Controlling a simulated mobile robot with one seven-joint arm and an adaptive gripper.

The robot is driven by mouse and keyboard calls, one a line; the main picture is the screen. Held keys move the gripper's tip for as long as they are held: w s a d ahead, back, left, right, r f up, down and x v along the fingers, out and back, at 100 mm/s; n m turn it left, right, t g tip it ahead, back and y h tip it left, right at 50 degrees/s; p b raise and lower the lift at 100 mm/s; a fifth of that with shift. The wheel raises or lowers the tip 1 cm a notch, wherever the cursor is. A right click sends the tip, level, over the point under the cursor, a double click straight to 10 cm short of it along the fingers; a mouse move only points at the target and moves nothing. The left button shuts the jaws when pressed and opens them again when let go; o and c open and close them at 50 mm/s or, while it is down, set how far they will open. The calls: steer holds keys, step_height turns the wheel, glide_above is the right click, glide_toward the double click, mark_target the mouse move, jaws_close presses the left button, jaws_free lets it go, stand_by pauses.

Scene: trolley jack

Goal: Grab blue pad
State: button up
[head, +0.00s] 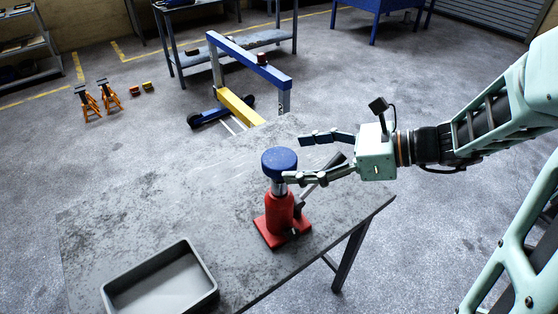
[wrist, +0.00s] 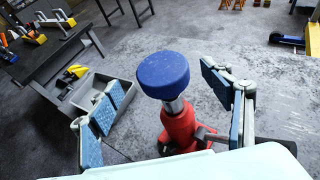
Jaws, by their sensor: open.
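The blue pad (head: 279,161) is a thick round disc on top of the red bottle jack (head: 279,212), which stands upright on the grey table. The pad also shows in the wrist view (wrist: 163,75), seated on the jack's metal ram. My gripper (head: 294,158) is open, its fingers pointing left towards the pad. In the wrist view my gripper (wrist: 160,100) has one finger on each side of the pad and jack, with visible gaps. In the head view the near fingertip overlaps the jack's neck; contact cannot be told.
An empty-looking grey tray (head: 165,283) sits at the table's front left. The table's bare top (head: 150,215) is clear between tray and jack. A blue and yellow hoist (head: 240,105), orange jack stands (head: 88,103) and a workbench (head: 225,45) stand on the floor behind.

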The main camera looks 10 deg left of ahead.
mark_target(283, 158)
steer(key=shift+x, duration=2.75)
steer(key=shift+w+d, duration=0.1)
steer(key=c, duration=1.4)
